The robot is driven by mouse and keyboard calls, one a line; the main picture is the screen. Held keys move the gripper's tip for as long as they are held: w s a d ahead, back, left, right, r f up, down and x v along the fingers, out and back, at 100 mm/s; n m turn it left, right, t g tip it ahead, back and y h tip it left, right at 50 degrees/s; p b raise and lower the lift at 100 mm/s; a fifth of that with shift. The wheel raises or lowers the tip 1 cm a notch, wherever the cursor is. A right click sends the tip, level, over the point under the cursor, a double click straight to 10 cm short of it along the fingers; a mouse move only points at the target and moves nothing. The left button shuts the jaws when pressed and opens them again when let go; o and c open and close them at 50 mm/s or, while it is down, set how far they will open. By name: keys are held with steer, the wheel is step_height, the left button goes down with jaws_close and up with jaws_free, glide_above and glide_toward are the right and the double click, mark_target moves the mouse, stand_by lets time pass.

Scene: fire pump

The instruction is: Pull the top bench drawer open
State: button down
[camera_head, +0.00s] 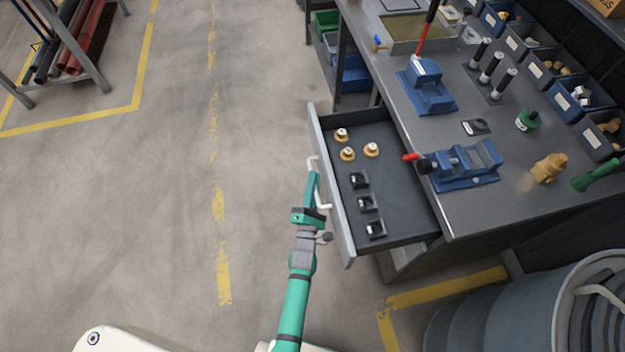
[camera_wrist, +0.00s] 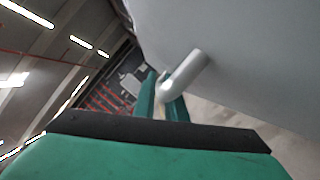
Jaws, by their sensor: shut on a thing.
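The top bench drawer (camera_head: 395,196) is pulled well out from under the bench top in the head view. Its light grey front (camera_head: 331,184) faces left and carries a white bar handle (camera_head: 322,200). The drawer front (camera_wrist: 235,45) fills the upper right of the wrist view. My green gripper (camera_head: 313,186) is at the handle, outside the drawer. In the wrist view my gripper (camera_wrist: 163,103) is shut on the handle (camera_wrist: 185,72), with the fingers around the bar. Part of the handle is hidden by the fingers.
The drawer holds brass fittings (camera_head: 372,149) and small black parts (camera_head: 366,203). A blue vise (camera_head: 466,165) with a red-tipped lever stands on the bench top (camera_head: 440,205) above it. A coiled grey hose (camera_head: 585,300) is at lower right. Open floor (camera_head: 170,200) lies to the left.

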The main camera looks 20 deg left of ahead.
steer(key=shift+d, duration=0.1)
steer(key=c, duration=2.1)
jaws_free()
steer(key=v, duration=1.1)
steer(key=s+d+r+m+g+h, duration=0.1)
steer(key=s+d+r+m, duration=0.3)
steer(key=s+m, duration=0.4)
steer(key=s+d+r+m+g+h, duration=0.1)
steer(key=s+d+r+m+g, duration=0.1)
steer(key=s+d+r+m, duration=0.2)
steer(key=s+d+r+m+g+h, duration=0.1)
steer(key=s+d+r+m, duration=0.3)
steer(key=s+r+m, duration=0.3)
steer(key=shift+s+d+r+m+g+h, duration=0.1)
steer(key=shift+s+r+m+g+h, duration=0.1)
steer(key=shift+s+m, duration=1.45)
steer(key=shift+s+r+m+g+h, duration=0.15)
steer(key=shift+s+m, duration=1.1)
steer(key=shift+m, duration=0.7)
